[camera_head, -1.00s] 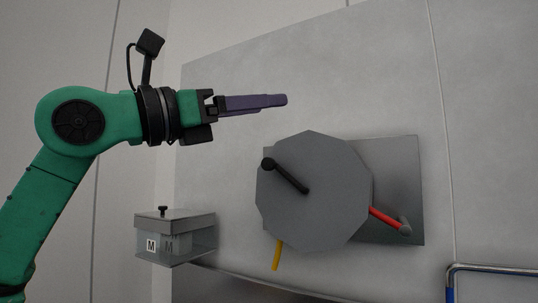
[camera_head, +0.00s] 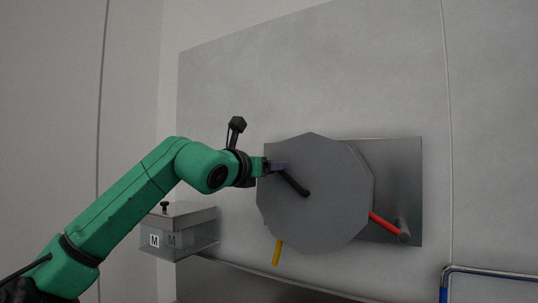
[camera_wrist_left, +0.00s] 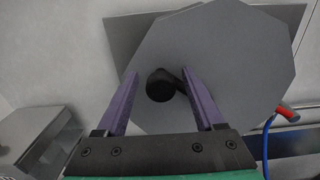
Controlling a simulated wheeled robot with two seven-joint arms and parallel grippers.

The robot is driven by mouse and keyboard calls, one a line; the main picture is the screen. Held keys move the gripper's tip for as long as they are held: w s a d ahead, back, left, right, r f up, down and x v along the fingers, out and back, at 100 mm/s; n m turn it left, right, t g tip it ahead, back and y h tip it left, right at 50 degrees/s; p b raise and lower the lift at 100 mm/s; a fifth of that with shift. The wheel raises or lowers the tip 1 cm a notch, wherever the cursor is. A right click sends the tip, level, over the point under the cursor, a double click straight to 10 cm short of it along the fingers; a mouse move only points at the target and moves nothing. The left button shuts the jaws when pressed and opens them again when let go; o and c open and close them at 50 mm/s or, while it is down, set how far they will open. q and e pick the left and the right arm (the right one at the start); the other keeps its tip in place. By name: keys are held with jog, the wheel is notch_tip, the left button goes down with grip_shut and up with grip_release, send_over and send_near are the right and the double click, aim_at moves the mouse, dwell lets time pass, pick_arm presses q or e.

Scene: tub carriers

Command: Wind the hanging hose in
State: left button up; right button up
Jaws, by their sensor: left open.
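A grey many-sided reel disc (camera_head: 325,205) stands in front of a metal plate (camera_head: 405,165) on the wall panel. A black crank (camera_head: 293,183) runs from the disc's middle to a knob at its upper left. My left gripper (camera_head: 277,167) is at that knob. In the left wrist view the purple fingers (camera_wrist_left: 162,92) are open on either side of the black knob (camera_wrist_left: 160,86), with gaps visible. A yellow hose piece (camera_head: 277,252) hangs below the disc. A red piece (camera_head: 384,223) sticks out at its lower right. My right gripper is not in view.
A clear box (camera_head: 178,232) marked M with a grey lid and black knob stands at the lower left, close to my left arm. A blue and metal rail (camera_head: 490,269) is at the lower right. The wall above the disc is clear.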

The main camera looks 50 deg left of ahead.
pick_arm(q)
jog(key=shift+c, duration=0.3)
grip_shut()
dwell(1.2)
